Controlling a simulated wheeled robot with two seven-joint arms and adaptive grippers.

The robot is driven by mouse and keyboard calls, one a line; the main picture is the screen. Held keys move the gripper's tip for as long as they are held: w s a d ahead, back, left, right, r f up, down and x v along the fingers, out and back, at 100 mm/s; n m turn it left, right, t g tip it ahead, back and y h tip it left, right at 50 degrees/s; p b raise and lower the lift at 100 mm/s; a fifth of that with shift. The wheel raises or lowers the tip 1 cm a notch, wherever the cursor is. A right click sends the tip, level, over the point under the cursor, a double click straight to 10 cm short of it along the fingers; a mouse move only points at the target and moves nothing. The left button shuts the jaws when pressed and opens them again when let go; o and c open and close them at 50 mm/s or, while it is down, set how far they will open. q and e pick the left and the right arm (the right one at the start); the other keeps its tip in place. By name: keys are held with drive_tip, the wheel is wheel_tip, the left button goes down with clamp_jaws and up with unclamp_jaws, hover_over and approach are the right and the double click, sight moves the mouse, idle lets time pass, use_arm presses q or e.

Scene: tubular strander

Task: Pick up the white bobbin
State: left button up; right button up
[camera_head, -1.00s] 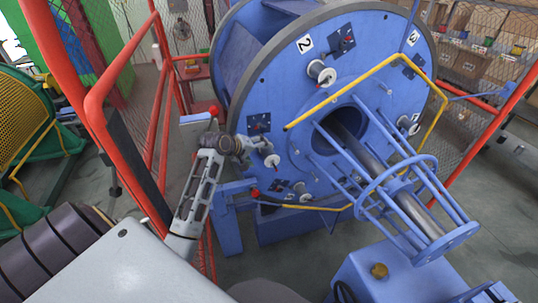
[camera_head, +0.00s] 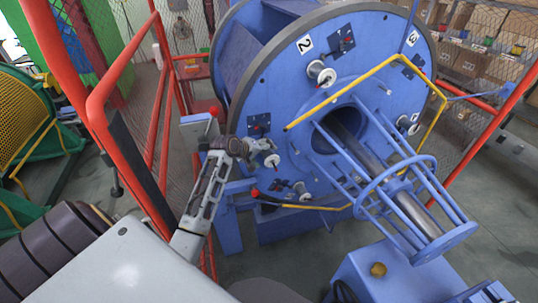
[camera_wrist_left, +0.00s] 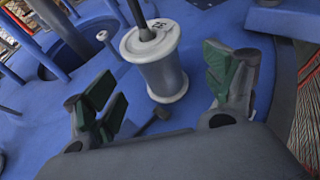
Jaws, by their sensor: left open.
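The white bobbin (camera_wrist_left: 155,55) sits on a dark spindle on the blue disc face of the strander. In the left wrist view it lies ahead of and between my left gripper's fingers (camera_wrist_left: 165,95). The fingers have dark green pads, are spread apart and do not appear to touch it. In the head view my left gripper (camera_head: 256,148) is beside the bobbin (camera_head: 271,160) at the lower left of the disc, partly overlapping it. My right gripper does not show.
The large blue disc (camera_head: 290,100) carries other white bobbins, one at the top (camera_head: 321,74). A yellow bar (camera_head: 365,75) and a blue tubular cage (camera_head: 400,195) stand out in front. Red railings (camera_head: 97,105) flank my left arm.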

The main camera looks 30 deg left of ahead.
sight(265, 153)
use_arm(q)
drive_tip(key=shift+w+d+f, duration=0.15)
drive_tip(key=shift+w+f, duration=0.25)
drive_tip(key=shift+w, duration=0.2)
drive_tip(key=shift+p+x, duration=0.4)
drive_tip(key=shift+x, duration=0.8)
drive_tip(key=shift+s, duration=0.1)
drive_tip(key=c, duration=1.5)
drive_tip(key=shift+c, duration=0.2)
drive_tip(key=shift+r+b, duration=0.1)
drive_tip(key=shift+b, duration=0.3)
drive_tip(key=s+d+b, duration=0.2)
drive_tip(key=s+d, duration=0.9)
drive_tip(key=d, duration=0.2)
drive_tip(key=shift+s+d, duration=0.3)
drive_tip(key=shift+d, duration=0.05)
